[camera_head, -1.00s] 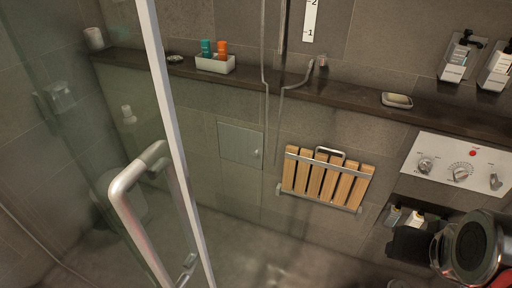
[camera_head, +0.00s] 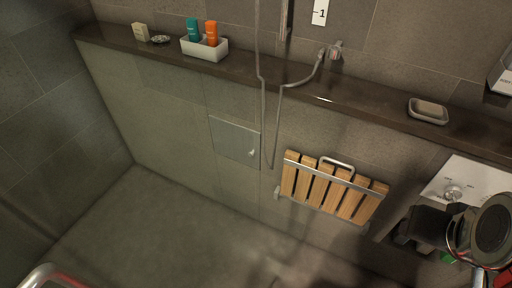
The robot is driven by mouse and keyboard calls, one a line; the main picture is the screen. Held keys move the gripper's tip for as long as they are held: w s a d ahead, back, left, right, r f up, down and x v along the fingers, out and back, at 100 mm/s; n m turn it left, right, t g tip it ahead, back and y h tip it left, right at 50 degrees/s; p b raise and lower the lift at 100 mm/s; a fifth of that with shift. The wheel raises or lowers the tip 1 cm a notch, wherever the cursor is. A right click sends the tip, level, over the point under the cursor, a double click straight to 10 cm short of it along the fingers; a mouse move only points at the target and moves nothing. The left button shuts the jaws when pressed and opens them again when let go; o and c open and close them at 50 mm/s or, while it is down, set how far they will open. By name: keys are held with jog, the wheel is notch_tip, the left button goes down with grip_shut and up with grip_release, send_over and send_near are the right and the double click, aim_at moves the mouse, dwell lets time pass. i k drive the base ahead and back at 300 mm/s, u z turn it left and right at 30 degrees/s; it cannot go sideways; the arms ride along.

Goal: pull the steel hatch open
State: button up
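The steel hatch (camera_head: 234,138) is a flat grey square panel set low in the tiled wall, left of the folded wooden seat. It looks shut, flush with the wall. A small bright knob or latch (camera_head: 252,153) sits near its right edge. My gripper (camera_head: 418,228) shows as a dark shape at the lower right, in front of the wall by the control panel. It is well right of the hatch and apart from it. Its fingers cannot be made out clearly, so I cannot tell whether it is open or holds anything.
A slatted wooden fold-up seat (camera_head: 330,187) hangs right of the hatch. A shower hose (camera_head: 262,110) dangles close to the hatch's right edge. A stone ledge (camera_head: 290,82) with toiletries runs above. A metal handle (camera_head: 45,274) shows at lower left. The floor (camera_head: 150,225) is clear.

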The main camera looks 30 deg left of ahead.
aim_at(237, 142)
jog(key=i, duration=0.8)
jog(key=u, duration=4.35)
